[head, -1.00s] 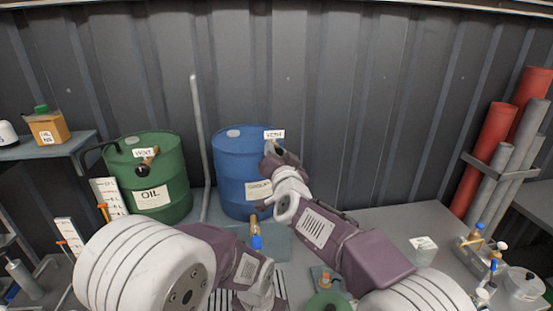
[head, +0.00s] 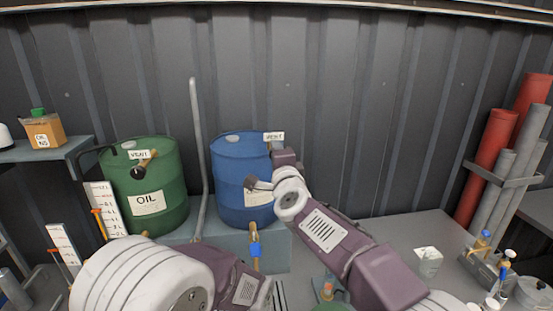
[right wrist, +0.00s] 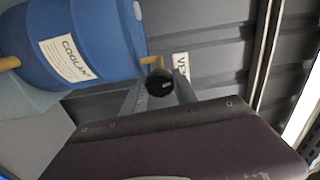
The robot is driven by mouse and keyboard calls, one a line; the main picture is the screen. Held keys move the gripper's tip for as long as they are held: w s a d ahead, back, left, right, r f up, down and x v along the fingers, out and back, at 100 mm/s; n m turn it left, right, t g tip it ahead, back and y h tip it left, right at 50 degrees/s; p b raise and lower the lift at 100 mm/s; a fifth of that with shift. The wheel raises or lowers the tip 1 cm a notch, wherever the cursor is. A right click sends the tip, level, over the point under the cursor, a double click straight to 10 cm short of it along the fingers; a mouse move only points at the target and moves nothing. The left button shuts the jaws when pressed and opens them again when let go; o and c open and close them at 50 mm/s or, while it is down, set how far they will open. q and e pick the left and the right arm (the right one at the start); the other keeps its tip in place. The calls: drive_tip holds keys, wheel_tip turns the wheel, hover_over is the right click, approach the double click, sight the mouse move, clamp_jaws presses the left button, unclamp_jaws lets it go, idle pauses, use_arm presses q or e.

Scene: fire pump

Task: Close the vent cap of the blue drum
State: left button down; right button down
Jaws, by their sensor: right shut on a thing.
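The blue drum (head: 232,172) stands on a low grey platform against the wall. The right wrist view shows its COOLANT label and blue side (right wrist: 85,35). A short brass vent pipe (right wrist: 152,61) leaves the drum beside a white VENT sign (right wrist: 181,66). The dark round vent cap (right wrist: 160,82) is at the pipe's end, between the fingers of my right gripper (right wrist: 160,90), which is shut on it. In the head view my right wrist hides the cap at the drum's right side. My left arm is low in the head view; its gripper is out of frame.
A green OIL drum (head: 152,190) with its own vent stands to the left. A grey upright pipe (head: 195,140) rises between the drums. A brass tap with a blue part (head: 254,240) sits before the blue drum. Red pipes (head: 490,145) stand at the right. The bench right of my arm has free room.

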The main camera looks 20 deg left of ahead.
drive_tip(key=shift+m+b, duration=0.3)
drive_tip(key=shift+m, duration=0.8)
drive_tip(key=c, duration=1)
unclamp_jaws()
drive_tip(key=shift+o, duration=0.2)
drive_tip(key=b+v, duration=0.4)
drive_tip(key=v, duration=0.5)
